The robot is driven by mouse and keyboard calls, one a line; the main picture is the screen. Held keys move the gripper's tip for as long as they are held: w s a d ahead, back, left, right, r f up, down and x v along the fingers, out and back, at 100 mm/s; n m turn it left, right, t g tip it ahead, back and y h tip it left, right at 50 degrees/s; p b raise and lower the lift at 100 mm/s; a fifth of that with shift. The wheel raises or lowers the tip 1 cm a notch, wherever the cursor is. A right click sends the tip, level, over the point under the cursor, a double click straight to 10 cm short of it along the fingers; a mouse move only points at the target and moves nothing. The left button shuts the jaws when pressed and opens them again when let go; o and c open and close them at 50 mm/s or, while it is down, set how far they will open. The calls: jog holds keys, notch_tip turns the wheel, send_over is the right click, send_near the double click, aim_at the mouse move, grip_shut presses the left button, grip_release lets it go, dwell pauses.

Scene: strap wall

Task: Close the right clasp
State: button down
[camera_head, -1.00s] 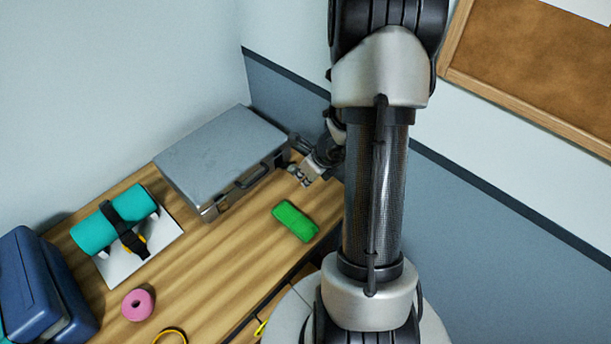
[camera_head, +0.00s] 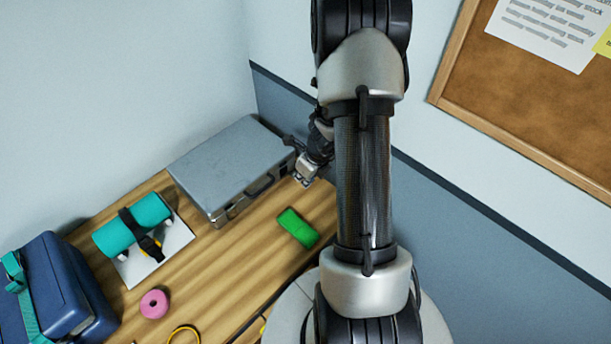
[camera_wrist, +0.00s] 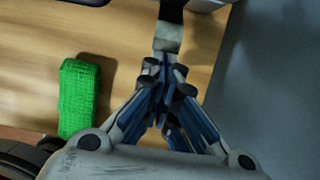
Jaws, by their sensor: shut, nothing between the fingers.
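The grey metal case (camera_head: 225,165) lies on the wooden table against the wall, its lid down. Its dark handle (camera_head: 259,186) is on the front side. The right clasp is at the front right end, where my gripper is; I cannot make out whether it is open or shut. My gripper (camera_head: 303,180) is shut and empty beside the case's right front corner. In the wrist view my closed fingers (camera_wrist: 168,40) point up towards the case's front edge (camera_wrist: 205,4), covering part of it; I cannot tell whether they touch it.
A green block (camera_head: 297,228) lies on the table in front of the case. A teal roll (camera_head: 131,225) with a black strap, a pink ring (camera_head: 154,303) and a blue box (camera_head: 62,290) are on the left. The wall stands close on the right.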

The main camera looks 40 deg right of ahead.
jog(key=r+p, duration=0.1)
jog(key=w+r+p, duration=0.1)
jog(key=p, duration=0.1)
jog(key=r+p, duration=0.1)
jog(key=p, duration=0.1)
jog(key=shift+w+r, duration=0.2)
jog(key=shift+w, duration=0.15)
dwell(0.3)
